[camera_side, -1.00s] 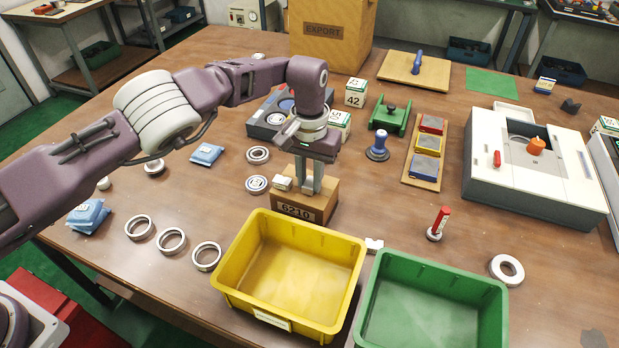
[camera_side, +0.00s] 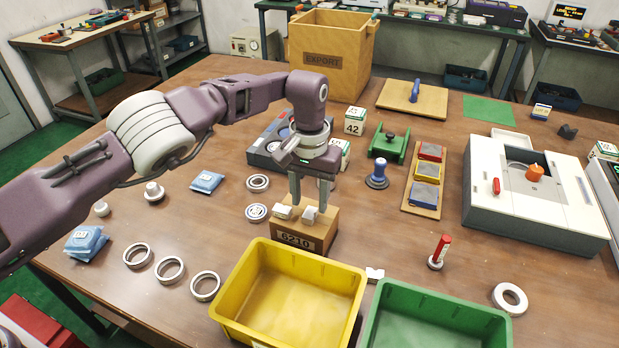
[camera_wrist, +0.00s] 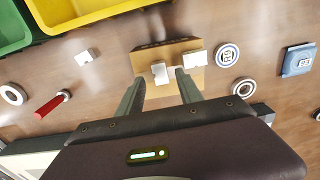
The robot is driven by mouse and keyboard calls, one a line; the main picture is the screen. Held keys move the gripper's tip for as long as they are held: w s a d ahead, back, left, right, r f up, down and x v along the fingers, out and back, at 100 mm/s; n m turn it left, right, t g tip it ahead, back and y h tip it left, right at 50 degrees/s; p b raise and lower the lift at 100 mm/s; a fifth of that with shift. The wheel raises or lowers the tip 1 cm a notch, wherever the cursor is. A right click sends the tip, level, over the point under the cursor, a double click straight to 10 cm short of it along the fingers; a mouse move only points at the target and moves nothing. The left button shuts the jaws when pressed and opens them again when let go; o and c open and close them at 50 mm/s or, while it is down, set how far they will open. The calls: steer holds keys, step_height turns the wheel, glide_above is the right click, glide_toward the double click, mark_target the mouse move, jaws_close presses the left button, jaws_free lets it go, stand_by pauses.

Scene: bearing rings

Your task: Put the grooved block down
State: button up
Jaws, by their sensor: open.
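A small white block, which I take for the grooved block (camera_side: 309,214), stands on the brown carton marked 6210 (camera_side: 318,232). It also shows in the wrist view (camera_wrist: 160,73); its groove is too small to make out. A second white block (camera_side: 283,212) sits beside it on the carton, to its right in the wrist view (camera_wrist: 194,61). My gripper (camera_side: 311,203) is open and empty just above the first block. In the wrist view its fingers (camera_wrist: 160,80) stand apart on either side of that block, without visible contact.
A yellow bin (camera_side: 232,297) and a green bin (camera_side: 437,300) stand in front of the carton. A small notched white block (camera_side: 375,274) lies on the table near them. Bearing rings (camera_side: 257,183) lie left of the carton. Clear table lies right of it.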

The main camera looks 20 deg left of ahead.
mark_target(309, 212)
step_height(309, 212, up, 9)
stand_by(0.3)
steer(key=w+a+r+n+t+h, duration=0.2)
steer(key=a+r+n, duration=0.1)
steer(key=a+r, duration=0.65)
steer(key=s+a+r+n, duration=0.1)
steer(key=s+a+r, duration=0.55)
steer(key=r, duration=0.45)
steer(key=s+a+r+t+h, duration=0.15)
steer(key=s+a, duration=0.25)
steer(key=s, duration=0.9)
steer(key=s+f+m+t+y, duration=0.1)
steer(key=s+f, duration=0.3)
steer(key=s, duration=0.5)
steer(key=s+a+f+m+t+y, duration=0.1)
steer(key=s+f, duration=0.4)
steer(key=s, duration=0.5)
steer(key=shift+a+m+y, duration=0.25)
steer(key=shift+m+y, duration=0.5)
steer(key=shift+m, duration=0.25)
